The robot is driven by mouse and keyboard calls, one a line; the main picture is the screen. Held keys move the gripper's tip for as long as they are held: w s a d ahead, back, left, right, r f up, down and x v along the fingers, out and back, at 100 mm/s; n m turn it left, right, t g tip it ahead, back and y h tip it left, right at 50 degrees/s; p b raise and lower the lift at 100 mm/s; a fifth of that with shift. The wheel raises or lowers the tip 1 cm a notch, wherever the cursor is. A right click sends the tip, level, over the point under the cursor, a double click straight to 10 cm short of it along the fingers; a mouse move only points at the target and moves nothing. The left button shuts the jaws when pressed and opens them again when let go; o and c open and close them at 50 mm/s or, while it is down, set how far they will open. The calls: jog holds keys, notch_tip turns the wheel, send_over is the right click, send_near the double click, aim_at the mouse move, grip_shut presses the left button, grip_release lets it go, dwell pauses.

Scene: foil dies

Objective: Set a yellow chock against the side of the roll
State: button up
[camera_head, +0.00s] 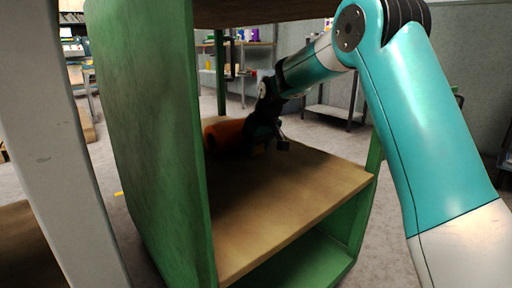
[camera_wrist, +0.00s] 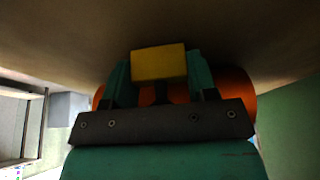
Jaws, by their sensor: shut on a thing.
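An orange roll (camera_head: 224,136) lies on the wooden shelf board (camera_head: 300,185), toward its far left side in the head view. The roll also shows in the wrist view (camera_wrist: 238,82), behind my gripper and partly hidden by it. My gripper (camera_wrist: 160,68) is shut on a yellow chock (camera_wrist: 158,63), which sits between the two teal fingers. In the head view my gripper (camera_head: 262,146) is dark and close beside the roll, low over the board. I cannot tell whether the chock touches the roll or the board.
A green side panel (camera_head: 150,120) bounds the shelf on the left, and an upper board (camera_head: 250,12) covers it above. A green lower level (camera_head: 310,262) lies below. The near part of the board is bare. Metal racks (camera_head: 335,110) stand in the background.

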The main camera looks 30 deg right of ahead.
jog(key=shift+a, duration=0.1)
jog(key=o, duration=1)
jog(key=shift+f, duration=0.1)
